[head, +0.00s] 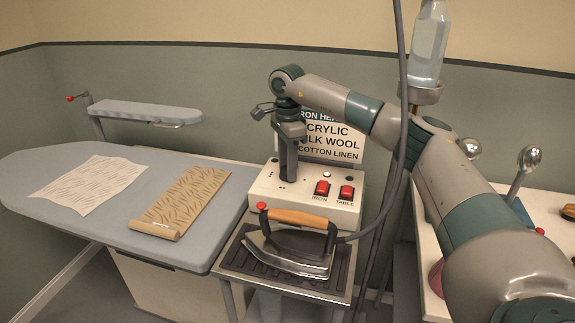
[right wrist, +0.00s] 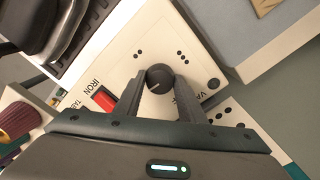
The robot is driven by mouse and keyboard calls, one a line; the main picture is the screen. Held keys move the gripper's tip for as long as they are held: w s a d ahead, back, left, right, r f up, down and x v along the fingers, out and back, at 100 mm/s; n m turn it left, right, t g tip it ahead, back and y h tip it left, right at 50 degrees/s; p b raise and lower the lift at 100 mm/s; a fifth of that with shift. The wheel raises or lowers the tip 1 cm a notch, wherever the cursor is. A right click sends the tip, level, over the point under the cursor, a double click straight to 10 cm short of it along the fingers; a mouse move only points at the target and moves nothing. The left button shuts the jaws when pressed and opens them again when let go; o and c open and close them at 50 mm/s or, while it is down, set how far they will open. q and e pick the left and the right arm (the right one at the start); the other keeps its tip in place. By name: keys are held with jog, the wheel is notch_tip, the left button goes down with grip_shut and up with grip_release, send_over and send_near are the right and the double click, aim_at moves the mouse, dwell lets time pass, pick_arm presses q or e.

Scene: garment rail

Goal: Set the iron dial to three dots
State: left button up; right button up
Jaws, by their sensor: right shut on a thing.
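The iron dial (right wrist: 160,77) is a round dark knob on the cream control box (head: 265,190). In the right wrist view a thin pale mark shows on the dial, towards its lower left side. A group of three dots (right wrist: 183,56) is printed up and right of the dial, and a smaller dot group (right wrist: 138,51) up and left. My right gripper (right wrist: 160,86) is shut on the dial, one finger on each side. In the head view my right gripper (head: 288,176) points down onto the box and hides the dial. My left gripper is not in view.
Two red switches, IRON (head: 322,188) and TABLE (head: 346,193), sit right of the gripper. An iron (head: 290,252) with a wooden handle rests on a stand in front. A hose hangs at right. The ironing board (head: 110,225) holds two cloths.

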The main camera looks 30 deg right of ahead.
jog(key=shift+r+m, duration=0.1)
jog(key=shift+m, duration=1.8)
jog(key=m, duration=0.2)
jog(key=shift+m+p, duration=0.3)
jog(key=shift+m, duration=0.1)
jog(key=m, duration=0.2)
jog(key=shift+m, duration=2.1)
jog(key=m, duration=0.2)
jog(key=shift+m+p, duration=0.4)
jog(key=m, duration=0.2)
jog(key=shift+m, duration=1.3)
jog(key=shift+m+p, duration=0.3)
jog(key=shift+m, duration=1.5)
jog(key=m, duration=0.2)
jog(key=shift+m, duration=0.3)
jog(key=m+p, duration=0.1)
jog(key=m, duration=0.1)
jog(key=shift+m, duration=0.4)
jog(key=m, duration=0.2)
jog(key=shift+m, duration=0.3)
jog(key=shift+m+p, duration=0.35)
jog(key=shift+m, duration=1.25)
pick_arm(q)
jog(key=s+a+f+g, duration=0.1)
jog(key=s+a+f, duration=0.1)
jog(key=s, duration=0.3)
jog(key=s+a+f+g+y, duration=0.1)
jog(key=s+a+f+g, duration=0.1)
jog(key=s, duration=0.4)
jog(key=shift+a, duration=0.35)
